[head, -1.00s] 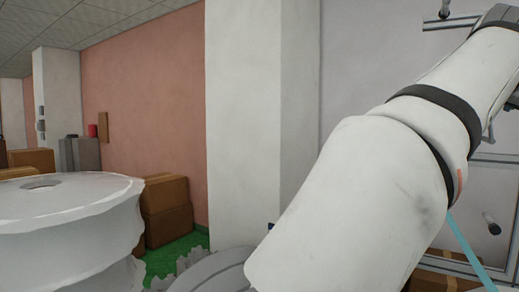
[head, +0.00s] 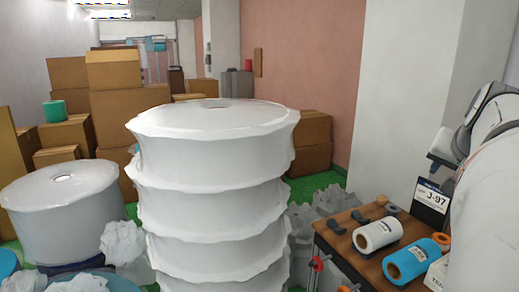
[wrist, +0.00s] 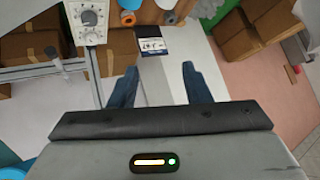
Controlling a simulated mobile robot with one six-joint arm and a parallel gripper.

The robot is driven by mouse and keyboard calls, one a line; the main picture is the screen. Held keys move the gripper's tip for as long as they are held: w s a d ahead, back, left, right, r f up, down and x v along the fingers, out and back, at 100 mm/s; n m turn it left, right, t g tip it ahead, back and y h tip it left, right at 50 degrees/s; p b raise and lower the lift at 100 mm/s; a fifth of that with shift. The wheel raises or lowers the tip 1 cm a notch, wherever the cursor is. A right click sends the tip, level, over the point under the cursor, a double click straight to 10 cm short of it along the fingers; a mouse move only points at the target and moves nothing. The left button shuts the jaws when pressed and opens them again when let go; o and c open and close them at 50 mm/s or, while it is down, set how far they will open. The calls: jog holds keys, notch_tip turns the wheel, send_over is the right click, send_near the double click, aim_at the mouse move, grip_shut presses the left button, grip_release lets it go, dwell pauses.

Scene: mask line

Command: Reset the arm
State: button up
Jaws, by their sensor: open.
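My gripper (wrist: 159,68) shows in the wrist view with its two dark blue fingers spread apart and nothing between them. Beyond the fingers is a small dark-and-white label card (wrist: 152,46). My white arm (head: 490,215) fills the right edge of the head view, and its fingers cannot be made out there.
A wooden bench (head: 350,255) at the lower right holds a white roll (head: 377,235), a blue roll (head: 412,262) and a sign (head: 432,197). A tall stack of white wrapped rolls (head: 215,185) stands in the middle. Cardboard boxes (head: 130,105) are piled behind.

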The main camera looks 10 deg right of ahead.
jog(key=w+a+f+n+g+y, duration=0.1)
jog(key=a+f+n+y, duration=0.25)
jog(key=a+f, duration=0.7)
jog(key=a+f+n+g+y, duration=0.2)
jog(key=a+f+n, duration=0.45)
jog(key=a, duration=0.75)
jog(key=s+a+f+n+g, duration=0.1)
jog(key=s+a+f, duration=0.4)
jog(key=a+f, duration=0.2)
jog(key=shift+s+f+g, duration=0.15)
jog(key=shift+f+g, duration=0.15)
jog(key=shift+f, duration=0.25)
jog(key=shift+a, duration=0.1)
jog(key=shift+c, duration=0.8)
